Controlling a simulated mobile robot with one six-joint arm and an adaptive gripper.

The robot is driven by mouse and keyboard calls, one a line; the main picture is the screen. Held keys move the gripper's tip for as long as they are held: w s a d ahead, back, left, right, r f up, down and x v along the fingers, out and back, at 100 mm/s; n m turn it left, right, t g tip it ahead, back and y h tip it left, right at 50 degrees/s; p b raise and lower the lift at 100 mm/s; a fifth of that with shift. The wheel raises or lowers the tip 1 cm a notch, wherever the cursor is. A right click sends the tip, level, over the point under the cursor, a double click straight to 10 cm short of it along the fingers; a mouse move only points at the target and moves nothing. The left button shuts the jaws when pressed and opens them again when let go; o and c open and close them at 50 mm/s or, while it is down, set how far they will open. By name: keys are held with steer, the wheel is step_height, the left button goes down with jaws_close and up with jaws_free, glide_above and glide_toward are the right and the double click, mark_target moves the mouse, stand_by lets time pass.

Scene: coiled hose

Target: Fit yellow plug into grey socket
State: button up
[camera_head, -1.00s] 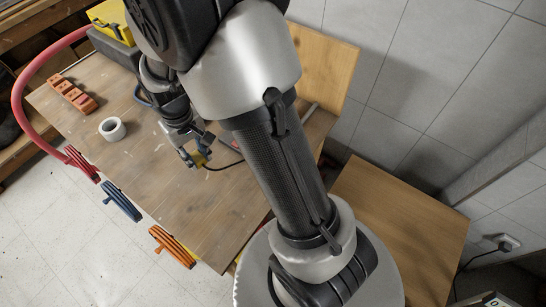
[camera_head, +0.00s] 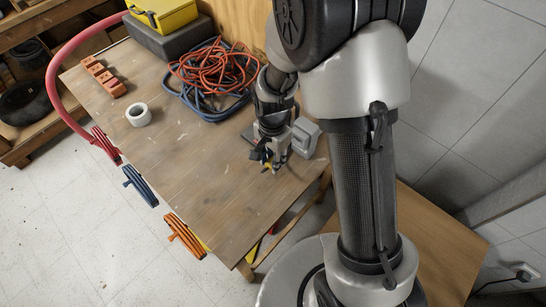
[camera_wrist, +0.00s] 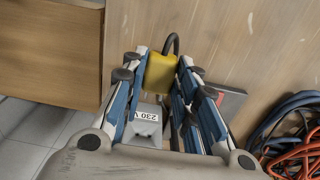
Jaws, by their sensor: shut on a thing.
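The yellow plug (camera_wrist: 160,73), with a black cable, sits between the fingertips of my gripper (camera_wrist: 157,82) in the wrist view. My gripper (camera_head: 270,163) is shut on it, low over the table's right part in the head view. There only a small bit of yellow (camera_head: 267,168) shows among the fingers. The grey socket (camera_head: 307,136) stands on the table just right of my gripper. In the wrist view the grey socket (camera_wrist: 144,119), labelled 230 V, appears below the plug. The plug looks apart from it; its prongs and the socket's opening are not clear.
Coiled orange and blue hoses (camera_head: 212,75) lie behind my gripper on the table (camera_head: 170,150). A white tape roll (camera_head: 138,115), an orange block (camera_head: 103,77) and a yellow case (camera_head: 163,14) are further left. Clamps hang on the front edge. The table's middle is clear.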

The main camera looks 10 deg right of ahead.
steer(key=shift+w+d, duration=0.55)
steer(key=shift+d, duration=0.25)
steer(key=shift+w+d, duration=0.55)
steer(key=shift+d, duration=0.2)
steer(key=shift+w+d, duration=0.55)
steer(key=shift+d, duration=0.25)
steer(key=shift+w+d, duration=0.15)
steer(key=shift+d, duration=0.05)
steer(key=shift+w+d, duration=0.2)
steer(key=shift+d, duration=0.05)
steer(key=shift+w+d+r, duration=0.1)
steer(key=shift+w+d, duration=0.5)
steer(key=shift+d, duration=0.15)
stand_by(2.0)
steer(key=o, duration=0.9)
steer(key=shift+c, duration=0.2)
steer(key=shift+o, duration=1.2)
steer(key=shift+s, duration=0.1)
